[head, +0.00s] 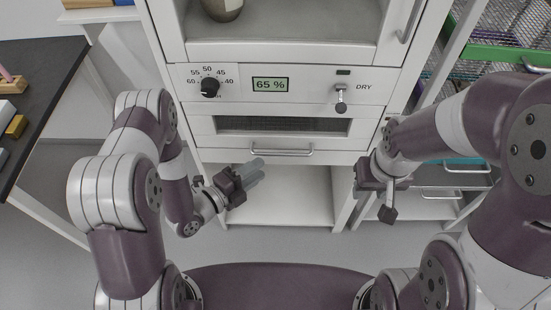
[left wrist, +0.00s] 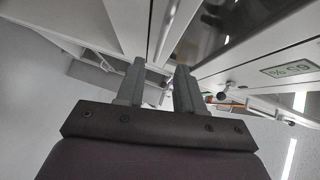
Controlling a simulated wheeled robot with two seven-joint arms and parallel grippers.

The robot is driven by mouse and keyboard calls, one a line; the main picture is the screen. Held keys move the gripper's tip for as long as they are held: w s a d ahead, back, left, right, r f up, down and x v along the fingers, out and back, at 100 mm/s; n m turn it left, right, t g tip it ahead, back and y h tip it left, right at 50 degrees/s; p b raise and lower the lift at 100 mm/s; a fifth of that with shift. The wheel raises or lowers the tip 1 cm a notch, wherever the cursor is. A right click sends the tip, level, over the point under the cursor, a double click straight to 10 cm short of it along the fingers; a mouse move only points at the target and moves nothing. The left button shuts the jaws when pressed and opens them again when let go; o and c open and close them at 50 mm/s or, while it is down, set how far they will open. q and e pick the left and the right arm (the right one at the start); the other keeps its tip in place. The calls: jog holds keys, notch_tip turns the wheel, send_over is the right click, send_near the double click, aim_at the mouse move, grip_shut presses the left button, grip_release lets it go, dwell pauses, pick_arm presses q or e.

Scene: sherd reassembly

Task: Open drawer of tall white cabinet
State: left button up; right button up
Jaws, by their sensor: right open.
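The tall white cabinet (head: 390,82) stands straight ahead in the head view. Its drawer (head: 225,142) sits below a dark slot and has a metal bar handle (head: 282,152); the drawer looks shut. My left gripper (head: 262,170) is lower than the handle and a little left of it, apart from it. In the left wrist view its two grey fingers (left wrist: 160,66) are parted with nothing held between them. My right gripper (head: 388,212) is open, to the right of the drawer and lower, pointing down. Whether its fingers hold anything is hard to see.
The cabinet carries a dial (head: 210,87), a 65 % display (head: 270,85) and a DRY switch (head: 341,98). A dark-topped table (head: 45,95) stands at the left. A rack with a green-edged shelf (head: 490,54) stands at the right. An open white shelf space (head: 290,200) lies under the drawer.

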pick_arm(q)
jog(key=x, duration=0.7)
jog(key=shift+w, duration=0.3)
jog(key=shift+d, duration=0.1)
grip_shut()
